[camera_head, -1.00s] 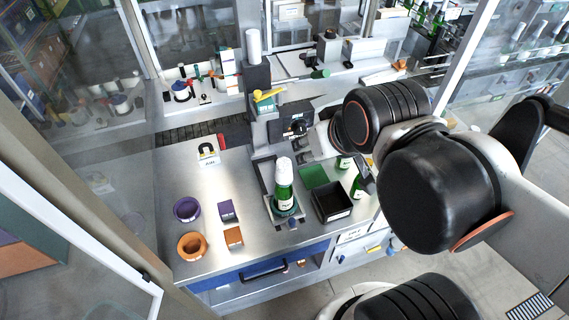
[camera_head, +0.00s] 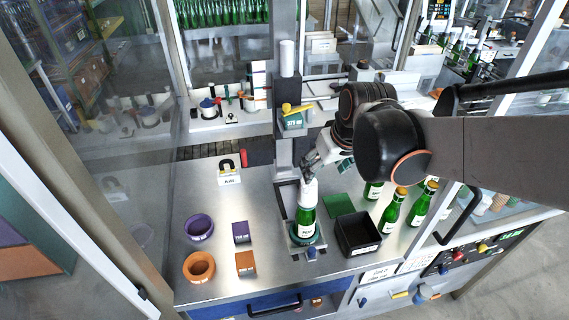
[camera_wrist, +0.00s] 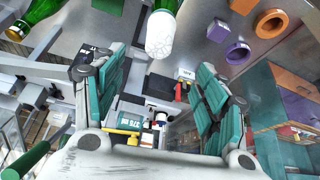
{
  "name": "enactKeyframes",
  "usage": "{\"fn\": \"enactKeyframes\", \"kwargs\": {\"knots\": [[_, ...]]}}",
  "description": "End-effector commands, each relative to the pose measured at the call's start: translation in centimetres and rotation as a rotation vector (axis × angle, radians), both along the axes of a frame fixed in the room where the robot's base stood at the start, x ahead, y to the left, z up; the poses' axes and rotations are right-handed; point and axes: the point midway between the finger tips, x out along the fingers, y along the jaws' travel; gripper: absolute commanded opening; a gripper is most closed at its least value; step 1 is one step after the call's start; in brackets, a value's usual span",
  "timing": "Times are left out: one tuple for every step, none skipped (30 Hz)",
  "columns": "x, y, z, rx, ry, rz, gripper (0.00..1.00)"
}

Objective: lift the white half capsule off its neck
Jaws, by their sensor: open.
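The white half capsule (camera_head: 308,189) sits upright over the neck of a green bottle (camera_head: 306,222), which stands in a holder with a green ring at the table's middle. In the wrist view the white capsule (camera_wrist: 160,36) shows at top centre, between the lines of the two fingers and just beyond their tips. My gripper (camera_head: 309,168) is just above and behind the capsule in the head view. In the wrist view my gripper (camera_wrist: 161,62) has its teal-padded fingers wide apart with nothing between them. I cannot tell whether a finger touches the capsule.
A black bin (camera_head: 358,236) and green pad (camera_head: 340,206) lie right of the bottle, with several green bottles beyond. A purple ring (camera_head: 199,228), an orange ring (camera_head: 199,267) and small blocks lie left. A machine column (camera_head: 290,100) stands behind. The steel table between is clear.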

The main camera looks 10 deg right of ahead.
Motion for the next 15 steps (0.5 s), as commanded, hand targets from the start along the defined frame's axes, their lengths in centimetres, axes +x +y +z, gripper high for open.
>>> {"fn": "enactKeyframes", "kwargs": {"knots": [[0.9, -0.2, -1.5, 0.0, 0.009, 0.006, 0.66], [1.2, -0.2, -2.0, 0.001, 0.014, 0.011, 0.66], [1.5, -0.2, -2.5, 0.001, 0.02, 0.016, 0.66], [1.7, -0.3, -2.9, 0.001, 0.024, 0.021, 0.66], [1.9, -0.3, -3.1, 0.001, 0.027, 0.023, 0.66], [2.1, -0.3, -3.4, 0.002, 0.029, 0.026, 0.66], [2.2, -0.3, -3.5, 0.002, 0.031, 0.028, 0.66], [2.3, -0.3, -3.7, 0.002, 0.032, 0.028, 0.66], [2.4, -0.3, -3.9, 0.003, 0.033, 0.029, 0.66], [2.5, -0.3, -4.2, 0.002, 0.033, 0.03, 0.66], [2.6, -0.2, -4.4, 0.002, 0.033, 0.03, 0.66], [2.8, -0.2, -4.8, 0.002, 0.033, 0.03, 0.66], [3.0, -0.2, -5.2, 0.002, 0.033, 0.03, 0.66], [3.1, -0.1, -5.6, 0.002, 0.033, 0.03, 0.66], [3.4, -0.1, -6.2, 0.002, 0.033, 0.03, 0.66]]}}
